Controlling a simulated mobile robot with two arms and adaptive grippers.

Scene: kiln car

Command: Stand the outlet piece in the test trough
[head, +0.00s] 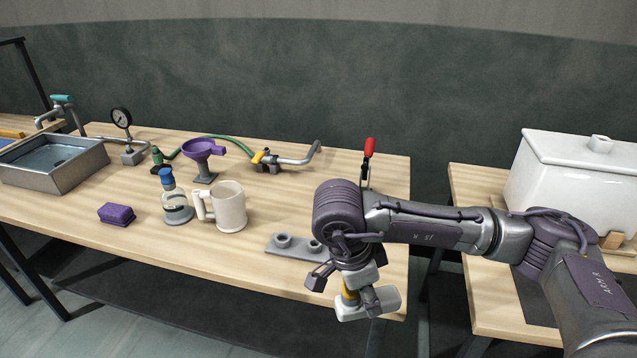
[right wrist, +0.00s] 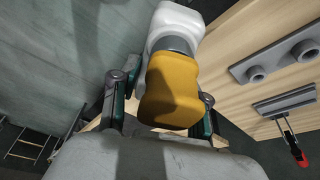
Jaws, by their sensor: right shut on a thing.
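My right gripper (head: 345,284) is shut on a piece with a yellow block and a white body (head: 370,303), which seems to be the outlet piece. It is held at the front right edge of the wooden table. In the right wrist view, the yellow block (right wrist: 170,90) sits between the fingers, with a grey collar and the white part beyond it. The grey metal test trough (head: 82,169) stands at the far left of the table, with bluish water inside. My left gripper is not in view.
A grey plate with round sockets (head: 284,251) and a red-handled clamp (head: 368,148) are close to my right arm. A mug (head: 231,208), a bottle (head: 176,208), a purple block (head: 117,214) and a purple funnel (head: 203,148) stand between arm and trough. The front table strip is clear.

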